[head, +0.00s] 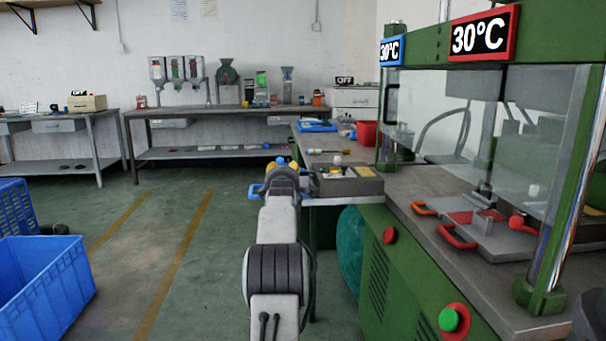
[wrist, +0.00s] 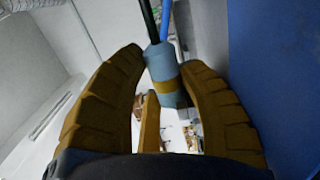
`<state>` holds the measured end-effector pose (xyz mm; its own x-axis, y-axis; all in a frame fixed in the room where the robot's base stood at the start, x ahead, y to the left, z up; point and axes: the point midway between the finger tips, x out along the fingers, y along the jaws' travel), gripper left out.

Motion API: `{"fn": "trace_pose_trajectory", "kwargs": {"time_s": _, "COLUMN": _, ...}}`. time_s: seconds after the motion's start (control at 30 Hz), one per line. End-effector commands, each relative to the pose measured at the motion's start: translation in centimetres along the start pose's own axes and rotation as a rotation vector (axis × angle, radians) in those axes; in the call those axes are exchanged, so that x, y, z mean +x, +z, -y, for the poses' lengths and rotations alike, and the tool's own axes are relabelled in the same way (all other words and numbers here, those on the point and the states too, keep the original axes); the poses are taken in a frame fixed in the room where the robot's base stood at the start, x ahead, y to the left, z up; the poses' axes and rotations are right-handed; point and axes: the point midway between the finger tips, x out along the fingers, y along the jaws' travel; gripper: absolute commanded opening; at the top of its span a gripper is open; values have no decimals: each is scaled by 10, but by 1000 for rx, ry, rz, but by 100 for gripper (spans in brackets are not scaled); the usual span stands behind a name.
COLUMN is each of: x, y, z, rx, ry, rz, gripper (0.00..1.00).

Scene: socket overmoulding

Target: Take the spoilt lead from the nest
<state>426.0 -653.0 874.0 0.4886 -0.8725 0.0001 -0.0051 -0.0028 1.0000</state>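My gripper (wrist: 165,70) has its yellow-brown fingers closed around a pale blue-grey cylinder with a yellow band, the end of a lead (wrist: 164,70). A black and a blue wire run from its top in the wrist view. In the head view my gripper (head: 281,165) is raised at the middle, before the side bench, with a bit of blue between its fingertips. I cannot tell which lead it is or whether it is spoilt. I cannot single out a nest; a grey plate (head: 490,240) with red and orange handles lies in the green press.
The green press (head: 375,265) with glass panels stands at the right. The side bench holds a grey box (head: 347,182), a red bin (head: 366,132) and a blue tray (head: 317,126). Blue crates (head: 45,285) stand on the left floor. Open floor lies between them and my arm.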

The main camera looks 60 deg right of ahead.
Motion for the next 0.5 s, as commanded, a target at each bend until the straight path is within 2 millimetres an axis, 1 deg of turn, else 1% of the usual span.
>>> {"fn": "trace_pose_trajectory", "kwargs": {"time_s": 0.03, "x": 0, "y": 0, "z": 0, "rx": 0, "ry": -1, "rz": 0, "gripper": 27}}
{"fn": "trace_pose_trajectory", "kwargs": {"time_s": 0.33, "x": 0, "y": 0, "z": 0, "rx": 0, "ry": -1, "rz": 0, "gripper": 1}}
{"fn": "trace_pose_trajectory", "kwargs": {"time_s": 0.5, "x": 0, "y": 0, "z": 0, "rx": 0, "ry": 0, "rz": 0, "gripper": 0}}
